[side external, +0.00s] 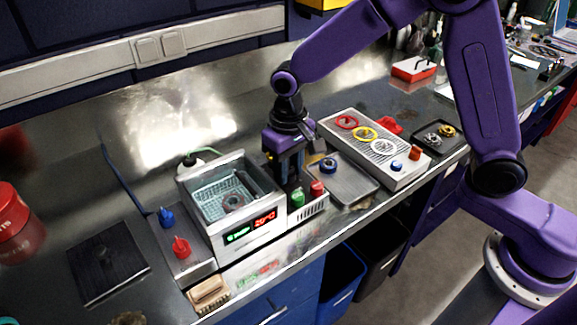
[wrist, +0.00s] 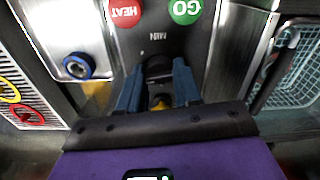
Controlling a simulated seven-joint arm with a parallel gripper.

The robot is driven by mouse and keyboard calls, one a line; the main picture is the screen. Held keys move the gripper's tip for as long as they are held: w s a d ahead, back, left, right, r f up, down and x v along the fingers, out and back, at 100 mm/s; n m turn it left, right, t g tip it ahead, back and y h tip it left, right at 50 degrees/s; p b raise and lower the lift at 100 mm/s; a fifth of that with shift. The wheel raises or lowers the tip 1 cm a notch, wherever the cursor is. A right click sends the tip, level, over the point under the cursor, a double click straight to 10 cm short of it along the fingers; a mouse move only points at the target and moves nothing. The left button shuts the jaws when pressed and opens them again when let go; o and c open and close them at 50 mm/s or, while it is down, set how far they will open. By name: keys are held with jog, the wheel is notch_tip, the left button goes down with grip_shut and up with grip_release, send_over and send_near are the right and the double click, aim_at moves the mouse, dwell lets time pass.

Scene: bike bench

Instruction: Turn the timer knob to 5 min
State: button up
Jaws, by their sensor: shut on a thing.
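My gripper (side external: 291,178) points down over the control panel on the right side of the cleaner bath (side external: 213,232). In the wrist view its two blue fingers (wrist: 157,88) are closed on the dark timer knob (wrist: 158,68), below the MIN label. The fingers hide most of the knob and its pointer, so I cannot read its setting. The display (side external: 250,230) shows green characters too small to read surely, and red ones that look like 20°C.
A wire basket (side external: 222,196) with a ring-shaped part sits in the bath. A metal tray (side external: 350,183) with a blue-rimmed part lies right of the panel. Beyond it is a ribbed rack (side external: 398,168) with coloured rings. A box with blue and red taps (side external: 180,247) stands left.

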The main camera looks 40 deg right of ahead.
aim_at(289, 169)
jog(key=shift+m, duration=0.6)
jog(key=o, duration=0.8)
jog(key=shift+c, duration=0.2)
notch_tip(289, 169, up, 18)
jog(key=shift+f, duration=0.25)
jog(key=s+d+f+n, duration=0.3)
jog(key=s+d+n, duration=0.1)
jog(key=s, duration=0.4)
jog(key=s+d+f+n, duration=0.4)
jog(key=s+d, duration=0.3)
jog(key=s, duration=0.2)
jog(key=s+d+f+n, duration=0.4)
jog(key=s+d, duration=0.2)
jog(key=s, duration=0.3)
jog(key=shift+s, duration=0.2)
